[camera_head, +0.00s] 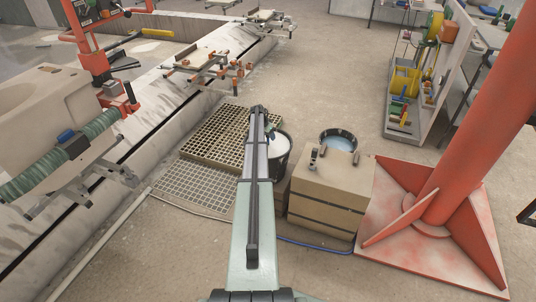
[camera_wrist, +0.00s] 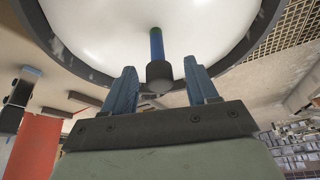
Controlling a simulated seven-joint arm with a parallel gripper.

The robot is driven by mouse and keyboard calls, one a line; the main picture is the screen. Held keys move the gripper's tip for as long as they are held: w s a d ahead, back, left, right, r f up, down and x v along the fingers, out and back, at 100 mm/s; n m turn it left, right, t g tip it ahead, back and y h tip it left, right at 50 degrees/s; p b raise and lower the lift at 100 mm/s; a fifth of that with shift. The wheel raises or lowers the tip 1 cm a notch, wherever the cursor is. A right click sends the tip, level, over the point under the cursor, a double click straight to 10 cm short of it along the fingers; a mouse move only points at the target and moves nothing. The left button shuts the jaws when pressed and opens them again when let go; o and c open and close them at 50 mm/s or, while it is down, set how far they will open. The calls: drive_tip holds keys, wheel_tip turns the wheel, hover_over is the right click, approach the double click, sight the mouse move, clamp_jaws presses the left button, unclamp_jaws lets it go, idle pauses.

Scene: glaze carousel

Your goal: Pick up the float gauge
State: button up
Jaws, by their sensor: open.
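The float gauge (camera_wrist: 157,45) shows in the wrist view as a slim blue-green rod with a thick black end. It stands out from the white contents of a dark-rimmed bucket (camera_wrist: 258,38). My gripper (camera_wrist: 160,72) is open, its two blue fingers on either side of the gauge's black end, with a gap visible on both sides. I cannot tell how far the gauge is in depth. In the head view the bucket (camera_head: 285,153) is partly hidden behind my arm, and the gauge cannot be made out there.
A tan box (camera_head: 328,195) stands right of the bucket, with a second bucket (camera_head: 338,141) of pale liquid behind it. A red column (camera_head: 470,145) rises at the right. Floor grating (camera_head: 205,188) lies left of the bucket. Open floor lies behind.

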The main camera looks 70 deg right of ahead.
clamp_jaws()
idle(0.4)
